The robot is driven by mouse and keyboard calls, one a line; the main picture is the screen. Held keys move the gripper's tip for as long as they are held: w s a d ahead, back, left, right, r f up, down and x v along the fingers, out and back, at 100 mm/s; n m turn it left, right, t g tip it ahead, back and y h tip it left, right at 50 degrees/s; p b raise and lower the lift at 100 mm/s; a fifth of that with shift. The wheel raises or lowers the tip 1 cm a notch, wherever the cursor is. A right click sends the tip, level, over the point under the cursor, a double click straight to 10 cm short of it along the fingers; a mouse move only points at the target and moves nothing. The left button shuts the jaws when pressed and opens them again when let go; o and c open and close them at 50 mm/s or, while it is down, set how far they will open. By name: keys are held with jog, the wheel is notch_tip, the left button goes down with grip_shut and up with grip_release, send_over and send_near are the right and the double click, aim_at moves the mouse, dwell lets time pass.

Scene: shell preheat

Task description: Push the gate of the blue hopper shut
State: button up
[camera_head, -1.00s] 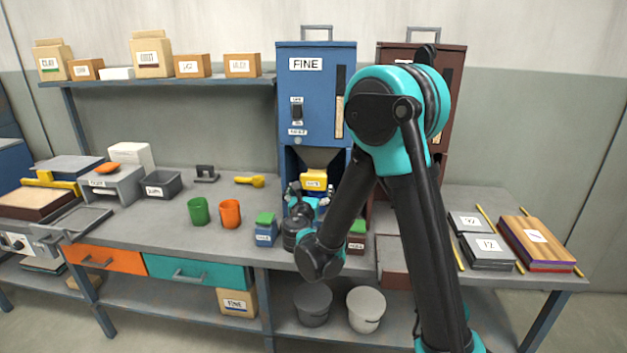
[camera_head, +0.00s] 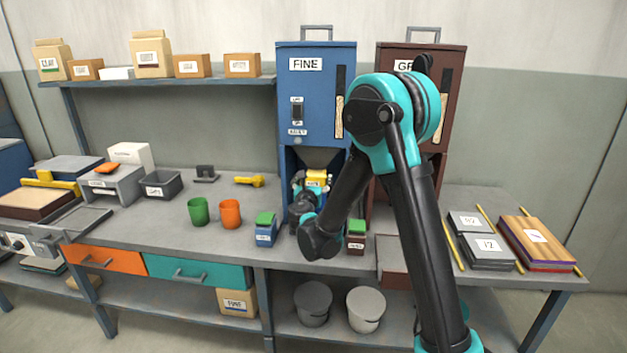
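The blue hopper (camera_head: 318,109), labelled FINE, stands upright at the back of the bench. Its yellow gate part (camera_head: 316,178) shows below the grey funnel, partly covered by my gripper. My gripper (camera_head: 313,186) is at the hopper's lower opening, right by the yellow part. Whether they touch, and how far the gate is open, I cannot tell. My wrist and arm hide most of the gripper, so the state of its fingers is unclear.
A brown hopper (camera_head: 455,75) stands just right, partly behind my arm. A blue box with a green top (camera_head: 265,230) and a similar dark red one (camera_head: 356,238) flank my wrist. Green (camera_head: 198,212) and orange (camera_head: 231,214) cups stand left. The bench between cups and shelf is mostly clear.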

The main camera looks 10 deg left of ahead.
aim_at(316, 168)
jog(key=c, duration=1.2)
jog(key=shift+o, duration=0.3)
jog(key=w, duration=0.5)
jog(key=o, duration=1.7)
jog(key=shift+d, duration=0.1)
jog(key=shift+s, duration=0.1)
jog(key=s, duration=1.2)
jog(key=shift+a, duration=0.2)
